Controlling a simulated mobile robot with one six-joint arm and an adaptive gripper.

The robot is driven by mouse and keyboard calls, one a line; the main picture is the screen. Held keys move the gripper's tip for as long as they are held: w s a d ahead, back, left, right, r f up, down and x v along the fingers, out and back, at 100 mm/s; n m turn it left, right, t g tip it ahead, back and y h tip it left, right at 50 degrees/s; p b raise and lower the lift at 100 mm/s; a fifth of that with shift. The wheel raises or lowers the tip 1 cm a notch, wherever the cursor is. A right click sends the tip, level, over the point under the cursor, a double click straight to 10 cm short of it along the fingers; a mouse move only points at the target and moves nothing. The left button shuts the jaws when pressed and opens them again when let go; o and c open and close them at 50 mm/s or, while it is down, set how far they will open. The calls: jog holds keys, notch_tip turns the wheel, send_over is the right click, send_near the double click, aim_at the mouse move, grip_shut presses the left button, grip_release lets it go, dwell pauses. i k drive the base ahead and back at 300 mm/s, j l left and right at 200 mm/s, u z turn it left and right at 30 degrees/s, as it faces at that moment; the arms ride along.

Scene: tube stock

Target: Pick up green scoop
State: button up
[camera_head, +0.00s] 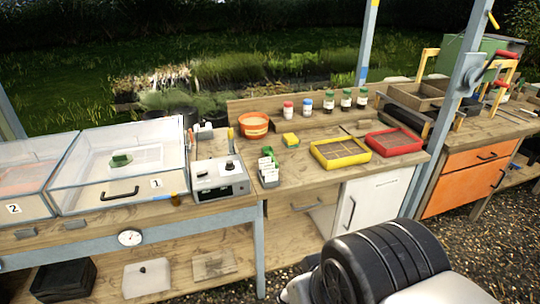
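A small green object (121,160) shows at the clear-walled box marked 1 (100,201). It may be the green scoop, but it is too small to make out its shape. I cannot tell whether it lies inside the box or on its clear lid. No other thing in view is clearly a green scoop. My gripper is not in view; only dark and white parts of my own arm show at the bottom right.
A grey control unit (219,184) stands right of the box. The wooden bench also holds a green-and-white rack (268,170), an orange pot (254,127), a yellow tray (340,152), a red tray (394,142) and several small bottles. A blue-grey post (450,122) rises at the right.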

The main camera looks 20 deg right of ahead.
aim_at(268, 151)
jog(key=z, duration=1.4)
jog(key=i+j+u, duration=0.2)
jog(key=i+j, duration=0.15)
jog(key=i+j+u, duration=0.2)
jog(key=i, duration=0.25)
jog(key=i+j+u, duration=0.2)
jog(key=i+j, duration=0.15)
jog(key=i+j+u, duration=0.2)
jog(key=i, duration=0.35)
jog(key=l, duration=0.1)
